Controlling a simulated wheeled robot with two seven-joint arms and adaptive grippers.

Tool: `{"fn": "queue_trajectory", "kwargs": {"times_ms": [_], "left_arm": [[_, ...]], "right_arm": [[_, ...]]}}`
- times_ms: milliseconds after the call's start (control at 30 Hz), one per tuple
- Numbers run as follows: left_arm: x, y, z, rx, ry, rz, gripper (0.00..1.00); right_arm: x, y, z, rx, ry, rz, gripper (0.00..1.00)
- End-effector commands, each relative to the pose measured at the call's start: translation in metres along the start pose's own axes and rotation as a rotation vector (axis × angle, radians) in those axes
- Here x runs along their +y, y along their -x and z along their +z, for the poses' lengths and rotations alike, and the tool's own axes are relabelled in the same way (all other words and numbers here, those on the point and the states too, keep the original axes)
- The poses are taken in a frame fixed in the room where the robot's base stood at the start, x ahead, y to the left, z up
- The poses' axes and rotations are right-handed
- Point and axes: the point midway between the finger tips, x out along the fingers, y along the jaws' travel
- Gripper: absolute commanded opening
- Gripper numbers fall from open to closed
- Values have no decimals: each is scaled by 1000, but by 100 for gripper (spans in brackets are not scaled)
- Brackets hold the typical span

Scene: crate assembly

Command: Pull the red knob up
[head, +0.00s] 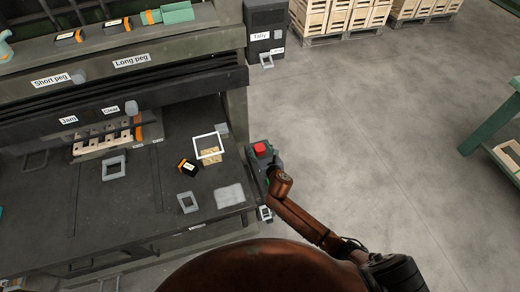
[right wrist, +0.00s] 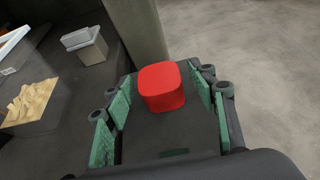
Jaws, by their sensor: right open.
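The red knob (head: 260,149) sticks up at the right end of the dark workbench. In the right wrist view the red knob (right wrist: 161,86) is a rounded block on a dark surface. My right gripper (head: 268,168) is at the knob, its arm coming from the lower right. In the right wrist view the right gripper (right wrist: 162,100) is open, with green-padded fingers on both sides of the knob and visible gaps between pads and knob. The knob's underside is hidden. My left gripper does not show.
The workbench (head: 130,205) holds several grey square frames, a black block (head: 187,166) and a white-framed tray (head: 208,147) of wooden pieces. A grey post (right wrist: 138,30) stands just beyond the knob. Wooden crates (head: 330,17) stand at the back.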

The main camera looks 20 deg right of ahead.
Motion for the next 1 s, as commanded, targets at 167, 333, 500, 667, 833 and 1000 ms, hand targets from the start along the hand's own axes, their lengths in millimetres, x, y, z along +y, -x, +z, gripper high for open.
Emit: {"fn": "queue_trajectory", "kwargs": {"times_ms": [167,333,500,667,833,1000], "left_arm": [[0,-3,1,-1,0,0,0],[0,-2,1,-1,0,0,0],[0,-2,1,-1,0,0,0],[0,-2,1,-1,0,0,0],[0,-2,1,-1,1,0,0],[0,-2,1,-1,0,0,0]], "right_arm": [[0,-9,0,0,0,1,52],[0,-10,0,0,0,0,52],[0,-9,0,1,-1,0,44],[0,-9,0,1,-1,0,33],[0,-9,0,1,-1,0,22],[0,-9,0,1,-1,0,10]]}}
